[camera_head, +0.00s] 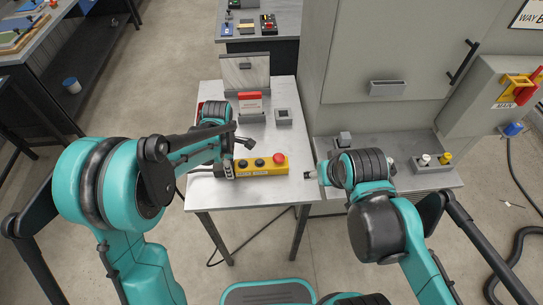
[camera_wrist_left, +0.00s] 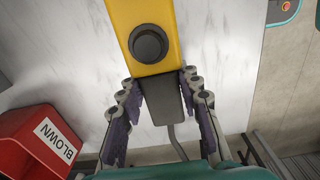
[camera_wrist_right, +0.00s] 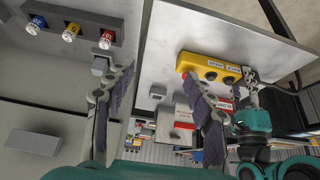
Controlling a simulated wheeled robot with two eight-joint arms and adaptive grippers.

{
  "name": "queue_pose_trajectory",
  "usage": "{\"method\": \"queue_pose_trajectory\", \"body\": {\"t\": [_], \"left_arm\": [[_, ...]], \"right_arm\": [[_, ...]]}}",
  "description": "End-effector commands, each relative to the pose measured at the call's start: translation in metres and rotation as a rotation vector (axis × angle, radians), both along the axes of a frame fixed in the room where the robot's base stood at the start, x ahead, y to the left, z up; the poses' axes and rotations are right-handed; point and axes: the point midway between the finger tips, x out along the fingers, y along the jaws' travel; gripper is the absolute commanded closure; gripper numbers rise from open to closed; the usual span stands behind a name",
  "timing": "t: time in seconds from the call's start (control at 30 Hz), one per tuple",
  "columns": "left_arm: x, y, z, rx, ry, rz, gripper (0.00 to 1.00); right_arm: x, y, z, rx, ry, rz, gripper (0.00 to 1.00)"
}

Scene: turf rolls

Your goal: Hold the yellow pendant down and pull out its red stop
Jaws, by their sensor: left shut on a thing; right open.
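The yellow pendant (camera_head: 263,169) lies on the pale table, with dark round buttons along its top and the red stop (camera_head: 280,158) at its right end. My left gripper (camera_head: 229,168) is at the pendant's left end. In the left wrist view its fingers (camera_wrist_left: 163,88) are on both sides of the dark grey cable end (camera_wrist_left: 168,98), shut on it. The pendant (camera_wrist_left: 150,15) runs away from them with one black button showing. My right gripper (camera_head: 312,174) is open and empty, right of the red stop and apart from it. The right wrist view shows the pendant (camera_wrist_right: 210,70) beyond its fingers (camera_wrist_right: 155,88).
A red box marked BLOWN (camera_wrist_left: 45,140) is behind my left gripper. A small grey block (camera_head: 283,116) and a red-and-white holder (camera_head: 250,103) stand farther back on the table (camera_head: 245,193).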

Motion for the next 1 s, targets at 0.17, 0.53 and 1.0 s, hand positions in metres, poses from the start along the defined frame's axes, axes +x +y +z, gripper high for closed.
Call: {"method": "queue_pose_trajectory", "body": {"t": [0.17,0.53,1.0], "left_arm": [[0.0,0.0,0.0,0.0,0.0,0.0,1.0],[0.0,0.0,0.0,0.0,0.0,0.0,1.0],[0.0,0.0,0.0,0.0,-0.001,0.0,1.0]], "right_arm": [[0.037,0.019,0.022,-0.008,0.125,0.049,0.46],[0.111,0.067,0.033,-0.041,0.387,0.141,0.46],[0.146,0.097,0.014,-0.068,0.528,0.188,0.46]]}}
